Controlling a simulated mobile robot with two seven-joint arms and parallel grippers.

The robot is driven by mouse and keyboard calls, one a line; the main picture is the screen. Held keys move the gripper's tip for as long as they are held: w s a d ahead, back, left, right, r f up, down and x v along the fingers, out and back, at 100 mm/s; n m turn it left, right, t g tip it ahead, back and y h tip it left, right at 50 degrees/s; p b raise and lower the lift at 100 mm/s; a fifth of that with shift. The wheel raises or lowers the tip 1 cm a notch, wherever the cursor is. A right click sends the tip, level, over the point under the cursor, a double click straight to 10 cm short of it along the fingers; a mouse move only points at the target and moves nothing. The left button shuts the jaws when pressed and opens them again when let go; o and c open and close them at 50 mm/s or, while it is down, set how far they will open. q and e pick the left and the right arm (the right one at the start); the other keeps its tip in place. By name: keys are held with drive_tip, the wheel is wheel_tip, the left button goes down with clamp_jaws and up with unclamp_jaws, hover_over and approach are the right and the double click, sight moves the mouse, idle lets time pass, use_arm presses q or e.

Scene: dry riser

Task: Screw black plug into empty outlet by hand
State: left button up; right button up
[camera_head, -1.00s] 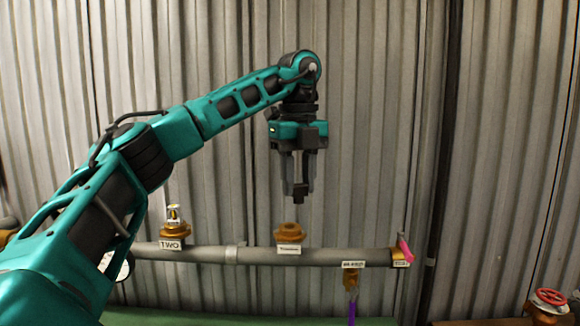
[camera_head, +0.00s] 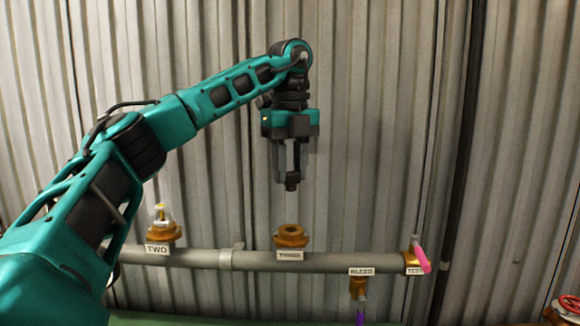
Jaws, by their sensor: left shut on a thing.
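My left gripper (camera_head: 290,176) points straight down and is shut on the black plug (camera_head: 292,184), a small dark piece between its fingertips. The empty outlet (camera_head: 291,235) is a brass hex fitting with an open dark hole on top, above a label that seems to read THREE. The plug hangs above this outlet, apart from it, with a clear gap. It looks upright and roughly in line with the hole. My right gripper is not in view.
A grey horizontal pipe (camera_head: 195,257) carries the outlets. Outlet TWO (camera_head: 164,233) at left holds a clear-topped fitting (camera_head: 160,215). A BLEED valve (camera_head: 358,287) hangs below, and a TEST fitting (camera_head: 414,256) with a pink handle (camera_head: 422,260) is at right. A corrugated wall (camera_head: 370,120) stands behind.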

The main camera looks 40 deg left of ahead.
sight(290, 190)
use_arm(q)
drive_tip(key=shift+f+b, duration=1.8)
drive_tip(key=shift+f, duration=1)
drive_tip(key=shift+p, duration=0.5)
drive_tip(key=shift+f+b, duration=0.9)
drive_tip(key=shift+f, duration=0.75)
